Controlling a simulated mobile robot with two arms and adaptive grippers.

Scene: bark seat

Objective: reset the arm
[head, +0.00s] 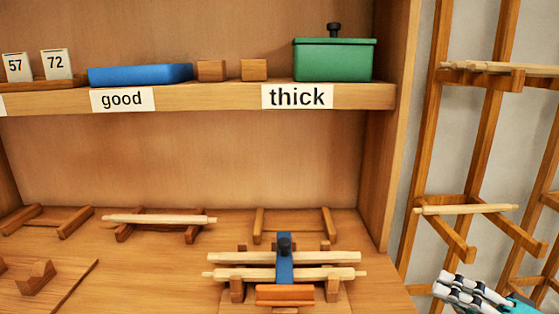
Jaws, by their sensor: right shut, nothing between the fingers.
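My right gripper (470,293) is at the bottom right of the head view. It is shut and empty. It is in front of the wooden rack (462,208) on the right and to the right of the cabinet's lower surface, apart from the pieces there. Its arm runs out of the frame at the lower right. My left gripper is not in view.
A cabinet shelf (215,99) holds a blue tray (140,75), wooden blocks and a green lidded box (333,60). Below, rods lie on wooden cradles, two of them crossed by a blue piece (285,262). The rack at right holds a rod (466,209).

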